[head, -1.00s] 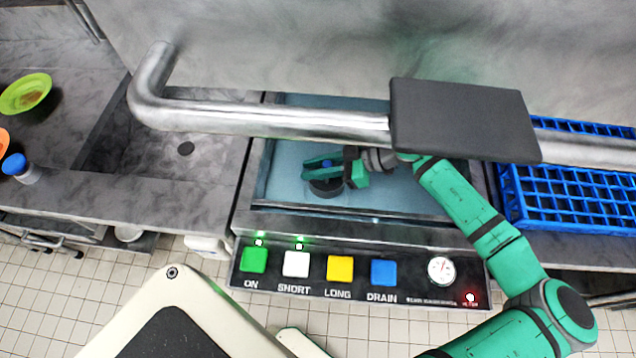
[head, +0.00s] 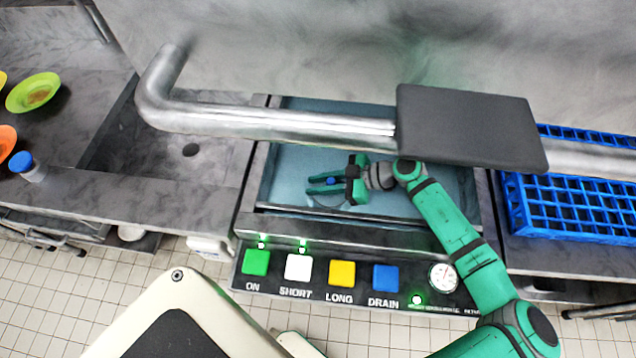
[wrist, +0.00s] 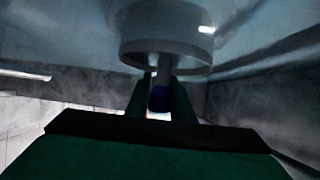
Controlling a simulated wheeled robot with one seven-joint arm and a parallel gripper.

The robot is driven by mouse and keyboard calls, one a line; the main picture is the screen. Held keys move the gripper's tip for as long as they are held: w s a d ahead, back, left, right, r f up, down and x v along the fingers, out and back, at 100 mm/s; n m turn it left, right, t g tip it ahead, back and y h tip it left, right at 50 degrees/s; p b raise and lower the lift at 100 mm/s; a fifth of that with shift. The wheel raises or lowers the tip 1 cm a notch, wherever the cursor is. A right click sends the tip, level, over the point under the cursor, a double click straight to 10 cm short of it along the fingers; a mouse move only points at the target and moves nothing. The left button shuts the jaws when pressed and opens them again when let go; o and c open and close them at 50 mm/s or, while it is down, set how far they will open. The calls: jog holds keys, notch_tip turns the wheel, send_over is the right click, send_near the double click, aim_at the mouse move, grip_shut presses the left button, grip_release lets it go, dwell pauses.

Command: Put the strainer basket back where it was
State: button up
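In the wrist view the fingers (wrist: 160,90) appear closed against the knob, with no clear gap. The basket's seat is hard to make out.
A thick steel bar (head: 270,122) and a dark flat panel (head: 470,128) cross above the tank. A blue rack (head: 570,205) stands at right. At left are a sink (head: 170,150), a green bowl (head: 33,92) and a blue-capped container (head: 30,168). Coloured buttons line the tank's front.

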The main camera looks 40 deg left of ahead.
jog(key=shift+o, duration=1.4)
jog(key=shift+r, duration=0.15)
jog(key=v, duration=1.2)
